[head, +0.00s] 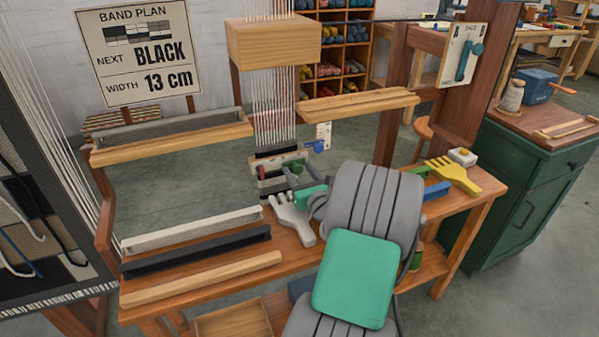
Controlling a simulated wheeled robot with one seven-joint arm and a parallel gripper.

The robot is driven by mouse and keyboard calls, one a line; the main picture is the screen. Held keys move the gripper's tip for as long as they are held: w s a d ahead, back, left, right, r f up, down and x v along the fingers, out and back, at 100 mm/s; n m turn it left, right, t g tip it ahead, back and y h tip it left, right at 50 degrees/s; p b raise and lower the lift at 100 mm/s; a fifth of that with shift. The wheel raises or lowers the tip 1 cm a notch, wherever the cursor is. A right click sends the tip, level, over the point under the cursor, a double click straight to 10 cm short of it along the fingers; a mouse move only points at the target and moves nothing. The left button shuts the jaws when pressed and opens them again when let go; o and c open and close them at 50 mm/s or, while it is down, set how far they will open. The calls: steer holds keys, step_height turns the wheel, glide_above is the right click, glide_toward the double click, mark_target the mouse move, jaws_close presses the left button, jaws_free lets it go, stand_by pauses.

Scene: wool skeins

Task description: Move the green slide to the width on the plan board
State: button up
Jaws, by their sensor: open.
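The plan board (137,52) stands at the back left and reads "BAND PLAN", "NEXT BLACK", "WIDTH 13 cm". A small pale gauge (265,184) sits at the lower end of the hanging warp threads. A small green piece (293,162), which looks like the green slide, is on its upper right, with a red piece (264,171) to its left. My gripper (282,173) is open in front of the gauge, its grey fingers close to the green piece. I cannot tell whether they touch it. The gauge's scale is partly hidden and too small to read.
White, black and wooden bars (200,280) lie at the bench's left. A grey comb (292,218) lies beside my arm, a yellow comb (455,174) at the right. A wooden block (273,42) hangs above the threads. A green cabinet (520,190) stands right.

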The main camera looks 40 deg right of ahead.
steer(key=v, duration=0.7)
steer(key=shift+s+a+p, duration=0.1)
steer(key=shift+s+p, duration=0.2)
steer(key=shift+s, duration=0.05)
